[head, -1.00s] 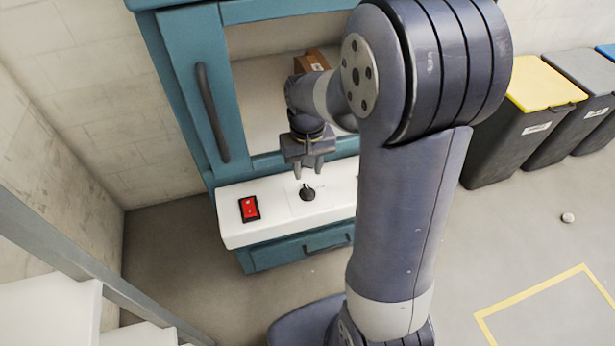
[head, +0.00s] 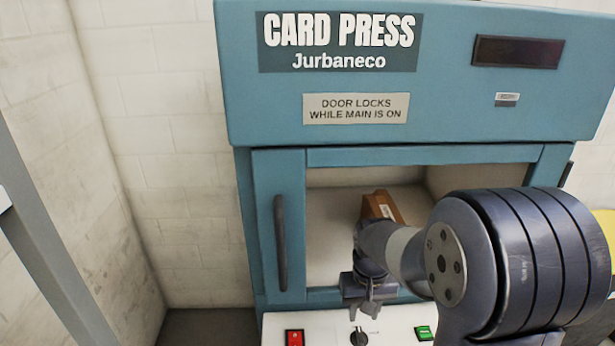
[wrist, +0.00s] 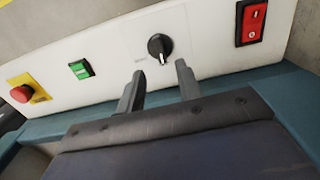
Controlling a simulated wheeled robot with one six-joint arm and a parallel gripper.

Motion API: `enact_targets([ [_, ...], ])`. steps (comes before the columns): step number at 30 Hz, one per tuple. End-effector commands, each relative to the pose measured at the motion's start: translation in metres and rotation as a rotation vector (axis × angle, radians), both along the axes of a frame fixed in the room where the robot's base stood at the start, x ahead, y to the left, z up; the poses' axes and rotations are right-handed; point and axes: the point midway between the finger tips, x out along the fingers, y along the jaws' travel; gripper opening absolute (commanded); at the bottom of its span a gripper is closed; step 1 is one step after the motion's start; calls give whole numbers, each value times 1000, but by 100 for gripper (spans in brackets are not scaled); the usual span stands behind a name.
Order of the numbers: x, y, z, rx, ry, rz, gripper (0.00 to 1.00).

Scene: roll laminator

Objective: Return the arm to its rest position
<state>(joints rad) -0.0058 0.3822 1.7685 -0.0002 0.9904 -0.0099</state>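My gripper (head: 366,308) hangs just in front of the teal card press (head: 270,110), above its white control panel (head: 385,325). In the wrist view its two fingers (wrist: 158,88) stand apart with nothing between them, so it is open and empty. The black rotary knob (wrist: 160,47) is beyond the fingertips, clear of them; in the head view it shows just below the gripper (head: 358,336). My arm comes in from the lower right and covers part of the press window.
A red rocker switch (head: 295,338) and a green button (head: 424,333) flank the knob. A red emergency button (wrist: 22,93) on a yellow plate shows in the wrist view. The door with its dark handle (head: 281,243) looks closed. A brown box (head: 382,207) is behind the window.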

Motion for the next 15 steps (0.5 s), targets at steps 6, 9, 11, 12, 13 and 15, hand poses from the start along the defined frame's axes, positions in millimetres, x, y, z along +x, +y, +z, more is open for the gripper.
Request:
enact_targets([
  [6,-1,0,-47,0,6,-1,34],
  [9,-1,0,-64,0,5,-1,34],
  [11,-1,0,-71,0,4,-1,34],
  [12,-1,0,-76,0,3,-1,34],
  [13,0,0,-74,0,0,-16,34],
  [15,0,0,-73,0,-1,-44,34],
])
